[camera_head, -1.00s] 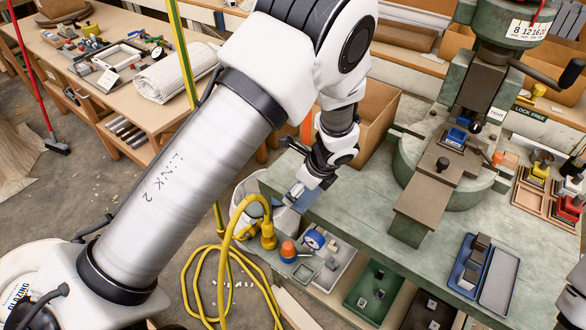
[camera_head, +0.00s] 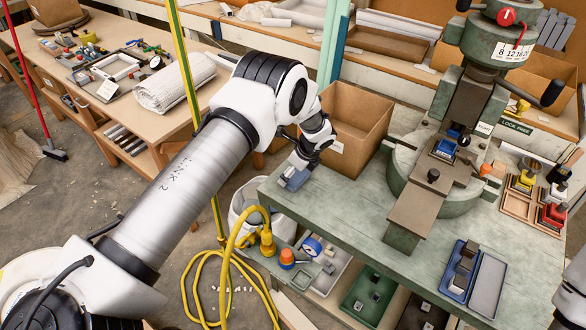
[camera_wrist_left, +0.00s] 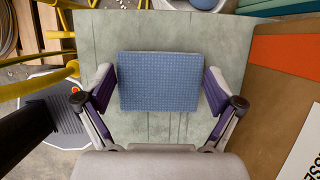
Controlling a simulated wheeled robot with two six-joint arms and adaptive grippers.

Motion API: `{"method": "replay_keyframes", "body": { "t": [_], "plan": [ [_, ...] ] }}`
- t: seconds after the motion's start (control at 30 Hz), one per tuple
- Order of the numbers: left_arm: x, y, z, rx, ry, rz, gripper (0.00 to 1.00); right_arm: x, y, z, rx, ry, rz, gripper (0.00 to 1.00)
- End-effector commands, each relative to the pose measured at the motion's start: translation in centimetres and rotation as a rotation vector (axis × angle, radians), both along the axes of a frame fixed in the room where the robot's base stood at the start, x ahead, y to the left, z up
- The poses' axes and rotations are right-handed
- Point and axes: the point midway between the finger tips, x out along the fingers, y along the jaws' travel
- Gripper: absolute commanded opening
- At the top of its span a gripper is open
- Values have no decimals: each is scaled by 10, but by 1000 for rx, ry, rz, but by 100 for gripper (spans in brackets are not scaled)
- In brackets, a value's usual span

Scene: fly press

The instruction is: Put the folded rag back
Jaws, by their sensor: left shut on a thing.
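The folded rag (camera_head: 293,178) is a blue, flat, rectangular pad at the left corner of the green press bench (camera_head: 340,215). My left gripper (camera_head: 298,169) is shut on it, coming from above. In the left wrist view the rag (camera_wrist_left: 158,80) sits between the two purple-padded fingers of the gripper (camera_wrist_left: 160,88), with the green bench top beneath. I cannot tell whether the rag touches the bench top. My right gripper is not in view.
An open cardboard box (camera_head: 345,125) stands just behind the rag. The fly press (camera_head: 440,150) stands to the right. A white bucket (camera_head: 252,200) and a yellow cable (camera_head: 232,262) are below the bench's left corner. Bench top between rag and press is clear.

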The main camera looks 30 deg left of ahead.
Motion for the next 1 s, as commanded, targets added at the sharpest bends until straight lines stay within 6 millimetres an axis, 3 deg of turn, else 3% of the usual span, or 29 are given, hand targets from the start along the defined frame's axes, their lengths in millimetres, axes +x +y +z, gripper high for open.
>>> {"method": "replay_keyframes", "body": {
  "t": [0.27,0.3,0.77,1.0],
  "plan": [
    [0,0,-5,0,0,0,60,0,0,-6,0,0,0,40],
    [0,0,-4,0,0,0,100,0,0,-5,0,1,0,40],
    [0,-3,5,0,-2,-1,100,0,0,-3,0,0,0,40],
    [-2,-24,56,0,-4,-1,100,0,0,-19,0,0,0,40]
  ]
}}
